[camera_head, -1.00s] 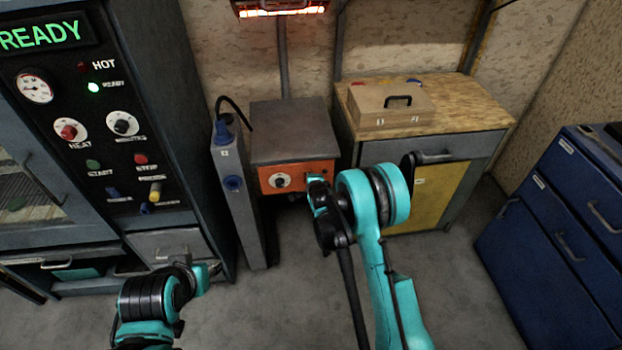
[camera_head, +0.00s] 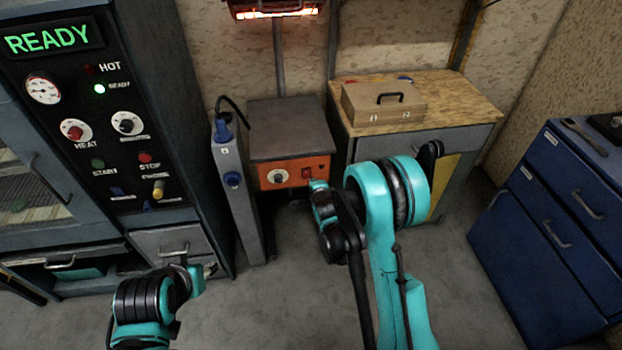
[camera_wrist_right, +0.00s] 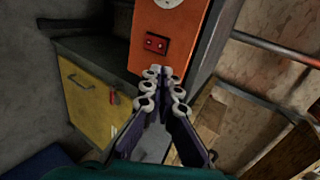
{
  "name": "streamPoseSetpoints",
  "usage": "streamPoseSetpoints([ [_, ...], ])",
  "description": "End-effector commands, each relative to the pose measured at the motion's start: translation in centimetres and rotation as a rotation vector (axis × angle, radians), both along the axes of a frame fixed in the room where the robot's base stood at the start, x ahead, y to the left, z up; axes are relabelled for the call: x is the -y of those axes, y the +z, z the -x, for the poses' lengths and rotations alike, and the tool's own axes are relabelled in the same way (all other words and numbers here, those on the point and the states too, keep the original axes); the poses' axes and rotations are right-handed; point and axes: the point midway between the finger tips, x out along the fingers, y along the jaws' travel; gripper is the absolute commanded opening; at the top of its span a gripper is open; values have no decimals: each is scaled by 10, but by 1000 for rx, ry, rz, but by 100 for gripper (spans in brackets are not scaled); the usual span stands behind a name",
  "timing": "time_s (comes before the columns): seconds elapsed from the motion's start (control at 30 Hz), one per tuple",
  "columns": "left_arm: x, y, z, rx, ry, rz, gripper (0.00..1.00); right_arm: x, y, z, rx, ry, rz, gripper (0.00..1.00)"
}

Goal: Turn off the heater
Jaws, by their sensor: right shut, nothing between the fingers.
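The heater (camera_head: 275,12) glows orange at the top edge of the head view. Below it, a grey-topped box has an orange front panel (camera_head: 290,165) with a white dial (camera_head: 278,177) and a small red switch (camera_head: 307,174). In the right wrist view the red switch (camera_wrist_right: 155,43) shows two red spots, with the dial (camera_wrist_right: 170,2) cut off above it. My right gripper (camera_wrist_right: 163,80) is shut and empty, its tips just below the switch in that picture. In the head view my right gripper (camera_head: 314,188) is beside the panel's lower right. My left gripper (camera_head: 208,268) is low at left; its fingers are unclear.
A tall grey post with blue sockets (camera_head: 232,180) stands left of the box. An oven cabinet (camera_head: 150,90) fills the left. A wooden-topped cabinet (camera_head: 460,100) with a case stands right of the box; a blue drawer cabinet (camera_head: 540,230) is far right. Floor between is clear.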

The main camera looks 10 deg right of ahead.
Motion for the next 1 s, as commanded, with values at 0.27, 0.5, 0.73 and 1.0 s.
streamPoseSetpoints([
  [0.27,0,7,0,0,0,0,40,0,13,16,0,0,0,0],
  [0.5,0,6,0,0,0,0,40,0,13,17,0,0,0,0],
  [0.73,0,6,0,0,0,0,40,0,13,17,0,0,0,0],
  [1.0,0,7,0,0,0,0,40,9,51,33,-40,75,134,0],
])
